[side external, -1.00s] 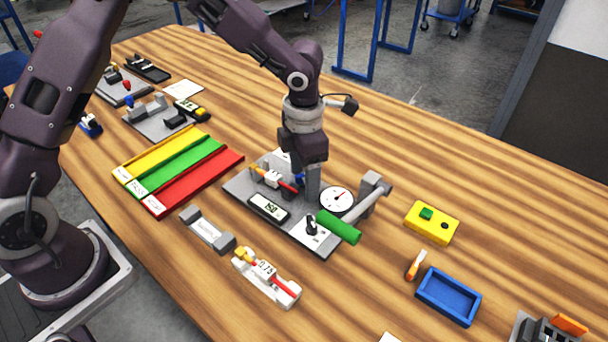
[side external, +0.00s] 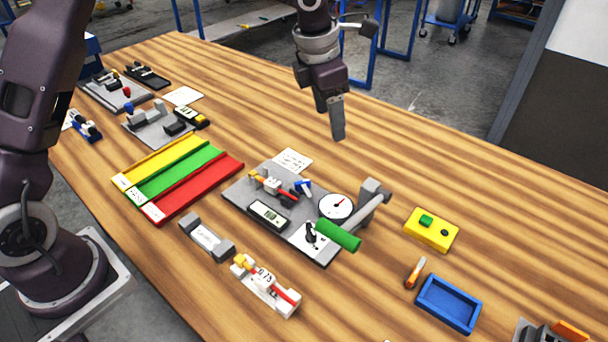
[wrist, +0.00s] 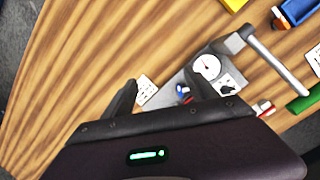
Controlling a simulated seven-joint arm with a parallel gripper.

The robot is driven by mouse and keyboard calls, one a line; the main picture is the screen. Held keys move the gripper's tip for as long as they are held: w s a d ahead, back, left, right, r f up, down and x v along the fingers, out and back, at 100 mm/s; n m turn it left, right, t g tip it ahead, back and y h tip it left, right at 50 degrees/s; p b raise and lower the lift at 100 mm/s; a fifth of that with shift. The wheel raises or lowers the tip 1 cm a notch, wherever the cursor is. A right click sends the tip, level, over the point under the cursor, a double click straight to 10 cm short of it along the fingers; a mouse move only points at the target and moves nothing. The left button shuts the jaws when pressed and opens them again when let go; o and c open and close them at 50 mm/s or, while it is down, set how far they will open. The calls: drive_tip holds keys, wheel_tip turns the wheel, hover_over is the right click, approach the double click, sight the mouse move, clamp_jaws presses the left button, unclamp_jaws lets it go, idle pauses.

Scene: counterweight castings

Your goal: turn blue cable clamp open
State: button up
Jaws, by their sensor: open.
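The blue cable clamp (side external: 304,186) is a small blue lever with a white part, on the grey fixture plate (side external: 238,192) beside a red and white piece. It also shows in the wrist view (wrist: 182,90), close to my gripper's fingers. My gripper (side external: 338,136) is in the air above the table, behind the plate and clear of the clamp. In the wrist view its fingers (wrist: 165,97) are spread, with nothing seen held between them. The clamp is too small to tell whether it is open or closed.
A printed card (side external: 293,160) lies behind the plate. A yellow block (side external: 432,230) and a blue tray (side external: 448,304) lie right. Bare wood lies behind.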

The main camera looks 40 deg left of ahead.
drive_tip(key=w+d+r+m+t, duration=0.15)
drive_tip(key=w+r+t, duration=0.25)
drive_tip(key=w, duration=0.7)
drive_tip(key=w+d+r+m+t+h, duration=0.5)
drive_tip(key=w+d+r+m+h, duration=0.3)
drive_tip(key=r+m, duration=0.45)
drive_tip(key=s+d+f+m+g+h, duration=0.2)
drive_tip(key=d+m+g, duration=0.1)
drive_tip(key=d+m, duration=0.4)
drive_tip(key=s+d+f+m+g, duration=0.2)
drive_tip(key=s+f+m+g, duration=0.25)
drive_tip(key=m, duration=0.25)
drive_tip(key=m+g+y, duration=0.7)
drive_tip(key=g+y, duration=0.1)
drive_tip(key=y, duration=0.5)
hover_over(299, 195)
drive_tip(key=w+d, duration=0.2)
drive_tip(key=w, duration=0.1)
wheel_tip(299, 195, down, 16)
drive_tip(key=x, duration=0.7)
drive_tip(key=shift+w+a+f, duration=0.1)
drive_tip(key=shift+w+f, duration=0.05)
drive_tip(key=shift+w, duration=0.05)
drive_tip(key=c, duration=1.3)
drive_tip(key=shift+w+n+h, duration=0.1)
drive_tip(key=shift+n+h, duration=0.4)
drive_tip(key=shift+n, duration=0.1)
drive_tip(key=shift+c, duration=0.3)
drive_tip(key=o, duration=1.4)
drive_tip(key=shift+c, duration=0.2)
